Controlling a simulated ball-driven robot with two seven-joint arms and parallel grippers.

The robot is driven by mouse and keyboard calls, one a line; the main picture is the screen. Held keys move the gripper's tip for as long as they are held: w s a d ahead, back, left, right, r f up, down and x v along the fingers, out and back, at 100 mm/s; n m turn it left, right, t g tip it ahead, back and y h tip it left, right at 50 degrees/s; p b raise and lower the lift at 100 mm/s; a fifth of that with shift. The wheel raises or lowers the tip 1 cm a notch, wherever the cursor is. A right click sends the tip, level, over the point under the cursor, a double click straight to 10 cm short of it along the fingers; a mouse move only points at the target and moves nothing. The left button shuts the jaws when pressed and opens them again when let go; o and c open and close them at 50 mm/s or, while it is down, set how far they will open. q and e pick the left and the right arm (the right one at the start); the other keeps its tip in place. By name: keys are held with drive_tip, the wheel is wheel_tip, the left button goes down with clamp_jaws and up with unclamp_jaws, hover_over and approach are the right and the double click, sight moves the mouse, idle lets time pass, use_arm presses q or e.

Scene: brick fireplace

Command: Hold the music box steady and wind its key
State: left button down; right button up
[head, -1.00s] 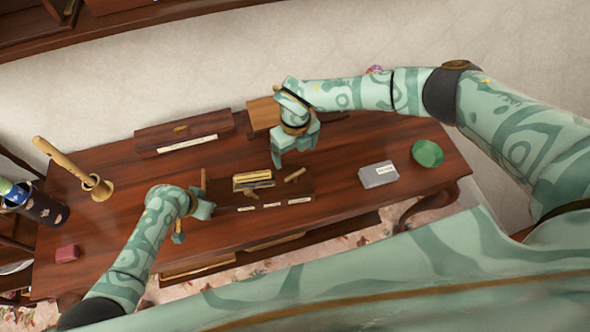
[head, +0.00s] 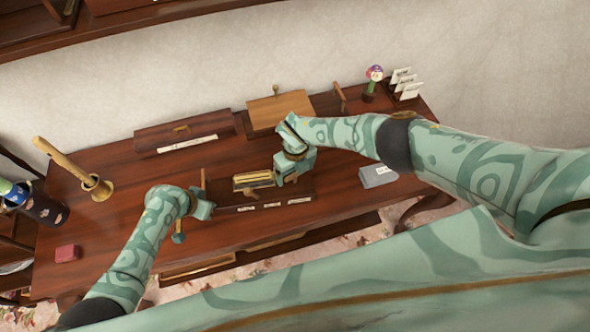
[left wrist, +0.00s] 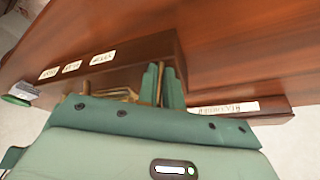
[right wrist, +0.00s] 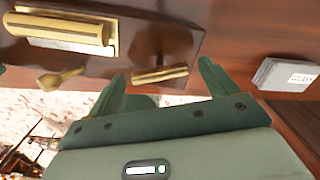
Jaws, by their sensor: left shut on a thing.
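The music box (head: 257,208) is a dark wooden block with a brass cylinder (head: 253,180) on top and small labels along its front. It lies on the desk between my grippers. My left gripper (head: 207,207) is at its left end; in the left wrist view its fingers (left wrist: 160,84) are closed around a slim upright handle, mostly hidden. My right gripper (head: 286,184) is over its right end, open and empty. In the right wrist view the brass T-shaped key (right wrist: 160,74) lies beyond and between the open fingers (right wrist: 161,72). In the head view my gripper covers the key.
A grey labelled box (head: 378,176) lies to the right. A long dark case (head: 183,133) and a light wooden box (head: 280,108) stand behind.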

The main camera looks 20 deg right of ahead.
sight(295, 173)
drive_tip(key=c, duration=0.8)
drive_tip(key=shift+m, duration=1.7)
drive_tip(key=o, duration=1)
drive_tip(key=shift+r, duration=0.1)
wheel_tip(295, 173, up, 12)
drive_tip(key=shift+f, duration=0.1)
